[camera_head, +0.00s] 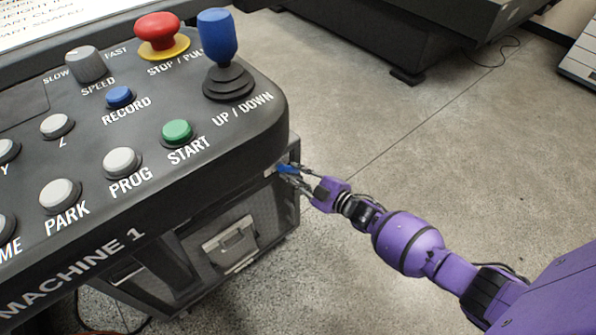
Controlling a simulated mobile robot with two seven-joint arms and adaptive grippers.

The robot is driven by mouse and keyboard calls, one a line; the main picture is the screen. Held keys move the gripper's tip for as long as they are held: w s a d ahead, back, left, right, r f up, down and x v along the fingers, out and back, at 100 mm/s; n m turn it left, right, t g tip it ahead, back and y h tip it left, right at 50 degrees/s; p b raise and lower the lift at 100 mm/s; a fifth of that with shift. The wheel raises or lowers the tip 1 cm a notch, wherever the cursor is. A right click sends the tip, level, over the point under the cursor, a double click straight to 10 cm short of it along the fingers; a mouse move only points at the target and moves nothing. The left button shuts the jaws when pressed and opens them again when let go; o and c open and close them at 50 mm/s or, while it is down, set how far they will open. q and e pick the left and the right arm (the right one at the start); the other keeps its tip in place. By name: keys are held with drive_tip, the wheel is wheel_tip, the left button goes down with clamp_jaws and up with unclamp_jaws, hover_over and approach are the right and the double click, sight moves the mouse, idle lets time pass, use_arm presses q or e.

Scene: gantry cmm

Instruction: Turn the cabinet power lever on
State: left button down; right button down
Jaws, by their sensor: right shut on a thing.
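The cabinet (268,215) is a dark box with a metal latch panel, standing on the floor below the control console. My left gripper is not in view.
The console (215,165) overhangs the cabinet, with several buttons, a red stop button (158,31) and a blue-topped joystick (218,38) on it. A dark machine base (400,40) stands at the back. Grey floor (400,130) to the right is mostly clear.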

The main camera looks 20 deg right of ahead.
drive_tip(key=m+b, duration=0.1)
drive_tip(key=m, duration=0.1)
drive_tip(key=a+f+m+y+b, duration=0.1)
drive_tip(key=m, duration=0.2)
drive_tip(key=a+m+b, duration=0.1)
drive_tip(key=m, duration=0.1)
drive_tip(key=shift+s+a+f+m+t+y, duration=0.15)
drive_tip(key=shift+s+f+m+t+y, duration=0.15)
drive_tip(key=shift+s+t, duration=0.1)
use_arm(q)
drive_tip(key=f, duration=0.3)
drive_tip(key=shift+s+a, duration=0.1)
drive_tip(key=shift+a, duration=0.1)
use_arm(e)
drive_tip(key=shift+a+m, duration=0.1)
drive_tip(key=shift+m, duration=0.2)
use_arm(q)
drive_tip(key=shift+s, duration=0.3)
use_arm(e)
drive_tip(key=shift+r, duration=0.1)
drive_tip(key=c, duration=1.6)
unclamp_jaws()
